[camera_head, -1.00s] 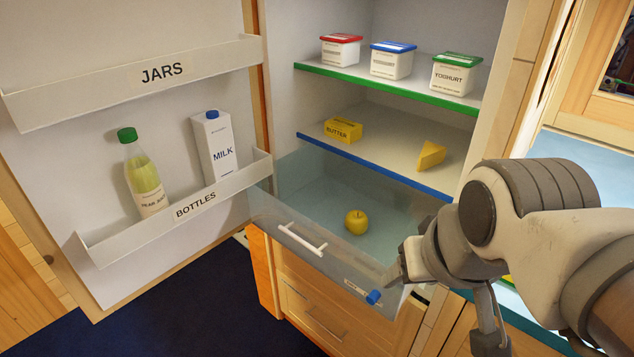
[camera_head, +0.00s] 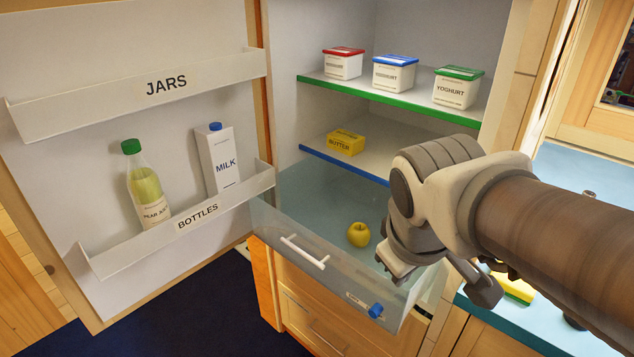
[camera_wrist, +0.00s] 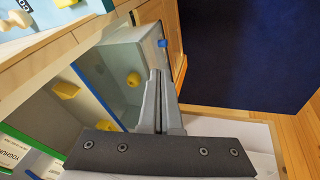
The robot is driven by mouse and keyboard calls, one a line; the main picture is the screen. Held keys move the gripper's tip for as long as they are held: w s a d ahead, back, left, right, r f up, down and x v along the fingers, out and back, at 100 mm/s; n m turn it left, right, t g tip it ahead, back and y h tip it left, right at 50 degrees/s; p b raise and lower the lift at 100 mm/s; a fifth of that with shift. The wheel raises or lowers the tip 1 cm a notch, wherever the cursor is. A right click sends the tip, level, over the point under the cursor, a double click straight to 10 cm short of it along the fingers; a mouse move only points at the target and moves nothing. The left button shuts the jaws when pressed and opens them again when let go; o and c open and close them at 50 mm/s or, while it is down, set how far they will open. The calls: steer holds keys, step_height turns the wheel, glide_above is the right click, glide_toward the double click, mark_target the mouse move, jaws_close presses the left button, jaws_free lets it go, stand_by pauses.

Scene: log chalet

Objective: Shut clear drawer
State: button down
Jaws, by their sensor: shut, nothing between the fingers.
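The clear drawer (camera_head: 335,279) is pulled out from the bottom of the open fridge. Its front has a white bar handle (camera_head: 304,252) and a blue knob (camera_head: 375,310) near the right end. A yellow apple (camera_head: 358,234) lies inside. My gripper (camera_head: 392,276) is shut and empty, pointing down at the drawer's right side, behind the front panel in the picture. The wrist view shows its closed fingers (camera_wrist: 157,76) overlapping the drawer (camera_wrist: 122,52); I cannot tell whether they touch it.
The fridge door (camera_head: 60,180) stands open at left, holding a juice bottle (camera_head: 147,190) and milk carton (camera_head: 219,160). Shelves above hold yoghurt tubs (camera_head: 457,88) and butter (camera_head: 345,142). A blue counter (camera_head: 590,230) is at right. The dark blue floor in front is clear.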

steer(key=w+a+f+n+g+h, duration=0.1)
steer(key=w+a+f+n, duration=0.35)
steer(key=w+n, duration=0.4)
steer(key=n+b, duration=0.4)
steer(key=n, duration=0.9)
glide_toward(338, 279)
steer(key=shift+h, duration=0.4)
steer(key=shift+d+f, duration=0.25)
steer(key=shift+f, duration=0.75)
steer(key=shift+d+f, duration=0.25)
steer(key=shift+f, duration=0.75)
steer(key=shift+d+f, duration=0.25)
steer(key=shift+f, duration=0.7)
